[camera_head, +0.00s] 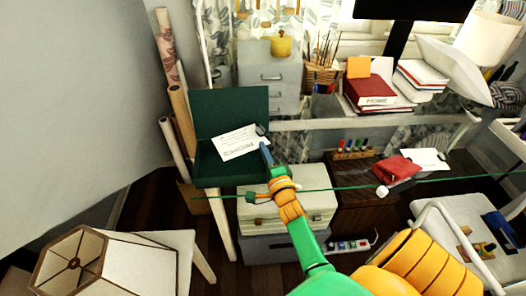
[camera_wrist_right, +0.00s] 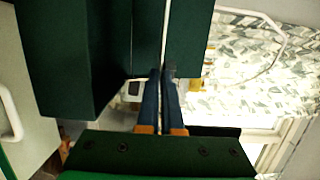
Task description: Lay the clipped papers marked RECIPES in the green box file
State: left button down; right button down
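The green box file (camera_head: 235,104) stands open at the left of the desk, its lid upright at the back. The white clipped papers (camera_head: 238,146) are over its open tray, tilted, with dark print too small to read surely. My right gripper (camera_head: 265,150) is at the papers' right edge, by a dark clip. In the right wrist view, its blue fingers (camera_wrist_right: 163,103) are closed around the papers' thin white edge (camera_wrist_right: 167,30), with dark green panels of the box file (camera_wrist_right: 65,55) on the left. Whether the papers touch the tray is hidden. My left gripper is not in view.
A cream case (camera_head: 310,207) is below my right arm. A red pouch (camera_head: 397,168) and white papers lie on the dark cabinet to the right. Red books (camera_head: 371,90) and a brush basket (camera_head: 322,75) stand behind. A lampshade (camera_head: 100,265) is at front left.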

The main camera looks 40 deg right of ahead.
jog(key=shift+s+f, duration=0.1)
jog(key=shift+f, duration=0.05)
jog(key=c, duration=1.4)
grip_release()
jog(key=o, duration=0.3)
